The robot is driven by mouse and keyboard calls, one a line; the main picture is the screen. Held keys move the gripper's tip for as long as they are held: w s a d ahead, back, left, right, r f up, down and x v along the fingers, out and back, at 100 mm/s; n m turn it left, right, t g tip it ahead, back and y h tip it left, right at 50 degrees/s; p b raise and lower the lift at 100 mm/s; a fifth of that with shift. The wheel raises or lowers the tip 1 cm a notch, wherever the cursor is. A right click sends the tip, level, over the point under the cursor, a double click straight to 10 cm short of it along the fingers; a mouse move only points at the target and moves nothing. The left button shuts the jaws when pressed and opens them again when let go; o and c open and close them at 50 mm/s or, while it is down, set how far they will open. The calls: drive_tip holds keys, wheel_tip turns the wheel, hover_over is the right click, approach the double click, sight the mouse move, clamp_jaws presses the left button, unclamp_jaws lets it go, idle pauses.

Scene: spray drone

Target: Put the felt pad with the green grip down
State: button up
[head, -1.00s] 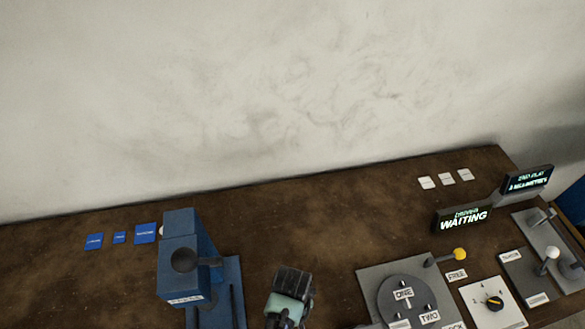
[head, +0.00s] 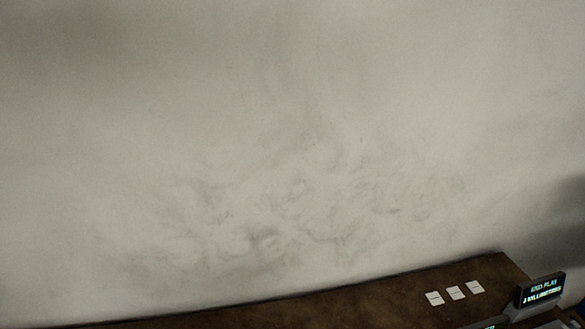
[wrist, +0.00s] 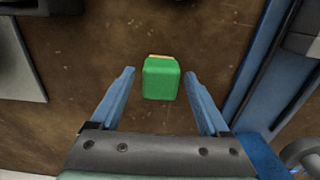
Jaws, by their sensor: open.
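The felt pad's green grip (wrist: 161,79) shows in the wrist view as a green block with a thin tan edge at its far side. It is over the brown table (wrist: 120,35). My gripper (wrist: 160,73) is open, with one blue finger on each side of the green grip. Gaps show between the grip and both fingers. Most of the pad under the grip is hidden. Neither the pad nor my gripper shows in the head view.
In the wrist view a blue frame (wrist: 262,60) stands at the right and a grey plate (wrist: 22,62) lies at the left. In the head view several white cards (head: 456,293) lie near a lit display (head: 541,290) at the table's right end.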

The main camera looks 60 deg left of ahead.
wheel_tip(320, 180, up, 12)
idle(0.4)
drive_tip(key=shift+f, duration=0.1)
drive_tip(key=w+a+r+m+t+y, duration=0.3)
drive_tip(key=w+r+t, duration=0.5)
drive_tip(key=w+r, duration=1.05)
drive_tip(key=w+d+r+m+t+y, duration=0.1)
drive_tip(key=w+d+r+m+t, duration=0.2)
drive_tip(key=r, duration=0.5)
drive_tip(key=w+d+r+m+t, duration=0.1)
drive_tip(key=w+d+r+t, duration=0.25)
drive_tip(key=r, duration=0.35)
drive_tip(key=s+d+r+m+t+h, duration=0.15)
drive_tip(key=d+r+t, duration=0.3)
drive_tip(key=r, duration=0.65)
drive_tip(key=d+r+m+t, duration=0.3)
drive_tip(key=d+r, duration=0.2)
drive_tip(key=r, duration=0.7)
drive_tip(key=s+d+r+m+t+h, duration=0.1)
drive_tip(key=s+d+r+t, duration=0.1)
drive_tip(key=s+r, duration=0.2)
drive_tip(key=s+d+r+m+t+h, duration=0.1)
drive_tip(key=s+d+r+t+h, duration=0.1)
drive_tip(key=s+r, duration=0.3)
wheel_tip(320, 180, up, 4)
drive_tip(key=shift+d+f+t, duration=0.15)
drive_tip(key=shift+d+t, duration=0.55)
drive_tip(key=shift+d, duration=0.05)
